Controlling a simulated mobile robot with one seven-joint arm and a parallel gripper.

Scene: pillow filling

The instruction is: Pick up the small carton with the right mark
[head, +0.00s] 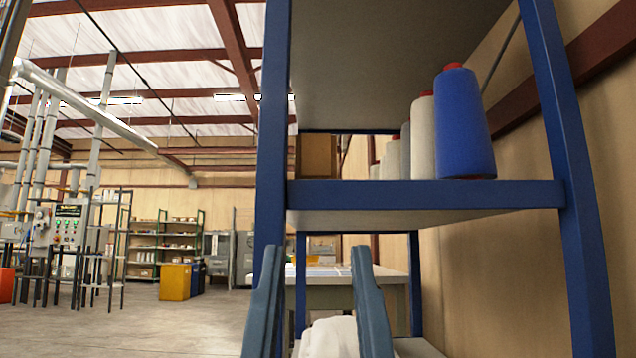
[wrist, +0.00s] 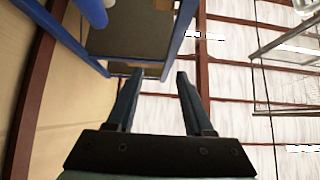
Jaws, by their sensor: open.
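A brown carton (head: 316,156) stands on the blue shelf (head: 430,193) at its left end, partly behind the front left post. I see no mark on it, and I cannot tell whether it is the task's small carton. My gripper (head: 317,250) is open and empty, with its two fingers pointing up below and in front of the shelf board. In the wrist view my gripper (wrist: 160,75) also has nothing between its fingers. Small brown patches show near the shelf there, too unclear to name.
A blue thread cone (head: 464,125) and several pale cones stand on the right of the shelf. Blue posts (head: 270,130) frame the rack. White cloth (head: 330,338) lies below, behind the fingers. Open floor (head: 150,320) is at the left.

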